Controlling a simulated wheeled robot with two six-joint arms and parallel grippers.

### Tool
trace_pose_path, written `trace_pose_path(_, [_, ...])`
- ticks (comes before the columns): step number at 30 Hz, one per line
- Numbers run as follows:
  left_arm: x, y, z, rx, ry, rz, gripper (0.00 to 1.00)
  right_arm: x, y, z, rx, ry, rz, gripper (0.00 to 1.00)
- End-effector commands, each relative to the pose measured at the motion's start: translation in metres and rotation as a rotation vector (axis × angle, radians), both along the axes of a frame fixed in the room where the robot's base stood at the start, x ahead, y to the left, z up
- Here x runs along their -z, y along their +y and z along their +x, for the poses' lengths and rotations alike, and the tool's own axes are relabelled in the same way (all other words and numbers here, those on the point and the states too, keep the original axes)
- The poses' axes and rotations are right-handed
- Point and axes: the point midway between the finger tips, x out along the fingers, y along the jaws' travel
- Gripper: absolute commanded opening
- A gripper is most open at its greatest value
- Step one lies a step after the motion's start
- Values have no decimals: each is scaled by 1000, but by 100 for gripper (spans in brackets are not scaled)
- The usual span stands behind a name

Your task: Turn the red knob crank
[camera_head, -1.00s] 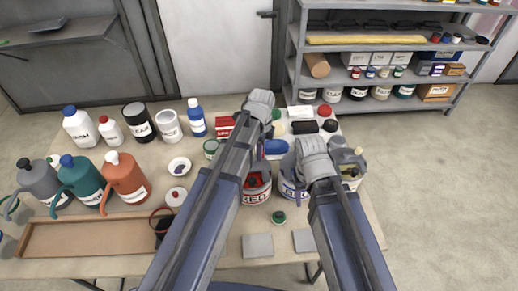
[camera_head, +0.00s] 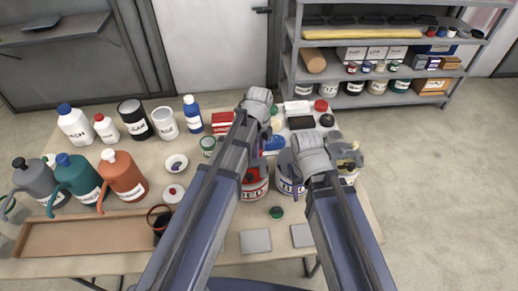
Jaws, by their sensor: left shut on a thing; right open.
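I cannot make out a red knob crank with certainty. A small red part shows at the top of the red-labelled can (camera_head: 256,190), partly behind my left arm. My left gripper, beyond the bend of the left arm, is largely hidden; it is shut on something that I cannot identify. My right gripper (camera_head: 350,158) is open, a grey shape above the cans at the table's right edge, partly behind my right arm. A round red-topped item (camera_head: 321,105) stands at the back right of the table.
Large jugs (camera_head: 123,178) and bottles (camera_head: 75,125) crowd the table's left side. A shallow wooden tray (camera_head: 80,253) lies at the front left. Two grey squares (camera_head: 256,241) lie at the front. A loaded shelf (camera_head: 440,95) stands behind. The floor at right is clear.

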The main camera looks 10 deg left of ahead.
Motion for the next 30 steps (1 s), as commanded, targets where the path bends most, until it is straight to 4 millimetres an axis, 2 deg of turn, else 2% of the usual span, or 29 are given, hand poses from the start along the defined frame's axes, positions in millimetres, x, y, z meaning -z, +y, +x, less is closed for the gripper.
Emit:
trace_pose_path(4, [0,0,0,-1,0,0,0,0,0,0,0,0,0,50])
trace_pose_path(5, [0,0,0,-1,0,0,34,0,0,0,0,0,0,50])
trace_pose_path(12, [0,0,0,-1,0,0,61,0,0,0,0,0,0,50])
trace_pose_path(23, [-3,0,0,-1,0,0,61,-3,0,0,0,0,0,50])
trace_pose_path(30, [-22,0,0,-1,0,0,61,-22,0,0,0,0,0,50])
